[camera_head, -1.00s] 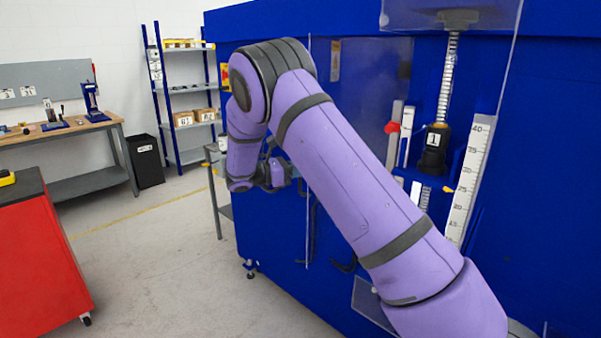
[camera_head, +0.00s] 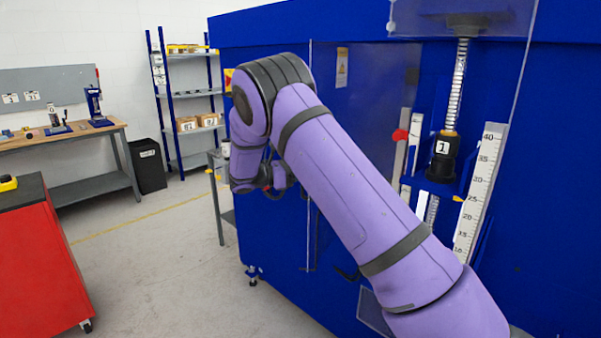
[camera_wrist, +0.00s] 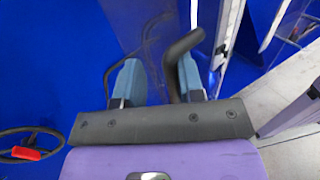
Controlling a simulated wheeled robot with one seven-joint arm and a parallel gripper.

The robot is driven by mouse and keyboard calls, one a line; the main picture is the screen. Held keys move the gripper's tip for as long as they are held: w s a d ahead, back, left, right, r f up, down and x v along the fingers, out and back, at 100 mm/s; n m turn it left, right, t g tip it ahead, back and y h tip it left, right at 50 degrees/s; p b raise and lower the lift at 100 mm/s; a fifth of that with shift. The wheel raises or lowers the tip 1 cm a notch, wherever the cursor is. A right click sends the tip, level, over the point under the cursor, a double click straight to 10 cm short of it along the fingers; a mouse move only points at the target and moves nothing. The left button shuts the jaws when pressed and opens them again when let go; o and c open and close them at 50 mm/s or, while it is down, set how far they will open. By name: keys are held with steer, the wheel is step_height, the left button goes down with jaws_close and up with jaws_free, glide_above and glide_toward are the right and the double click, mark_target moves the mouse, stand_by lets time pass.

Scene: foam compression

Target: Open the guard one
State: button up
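A clear guard panel (camera_head: 345,130) covers the left part of the blue machine's front; its left edge shows as a thin vertical line. In the wrist view a black bent-tube handle (camera_wrist: 183,46) stands in front of a clear panel. My gripper (camera_wrist: 158,75) is open, with blue-grey finger pads apart. The handle's tube runs down between the fingers, closer to the right one; I cannot tell whether it touches. A thinner dark loop beside the left finger may be a reflection.
The blue machine (camera_head: 275,240) fills the right side, with a plunger marked 1 (camera_head: 443,150) and a scale (camera_head: 478,190). A red cabinet (camera_head: 40,270) stands at the left. A black bin (camera_head: 148,165) and shelf (camera_head: 188,95) stand behind. The floor between is clear.

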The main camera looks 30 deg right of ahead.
steer(key=shift+d+r, duration=0.1)
steer(key=shift+r, duration=0.25)
steer(key=w+a, duration=0.1)
steer(key=a, duration=1)
steer(key=shift+w+f, duration=0.25)
steer(key=shift+f, duration=0.05)
steer(key=s+d+r+m+y, duration=0.45)
steer(key=s+r, duration=0.25)
steer(key=s, duration=0.3)
steer(key=s+d+r+m+y, duration=0.35)
steer(key=s+r+y, duration=0.3)
steer(key=s, duration=0.45)
steer(key=s+a+m+t+y, duration=0.2)
steer(key=s+m+t+y, duration=0.1)
steer(key=s, duration=0.9)
steer(key=s+a+r+m+t+y, duration=0.1)
steer(key=s+a+m+t+y, duration=0.2)
steer(key=s, duration=1)
steer(key=shift+s+r+m+t+y, duration=0.15)
steer(key=shift+r+m+t+y, duration=0.2)
steer(key=shift+m+t, duration=0.75)
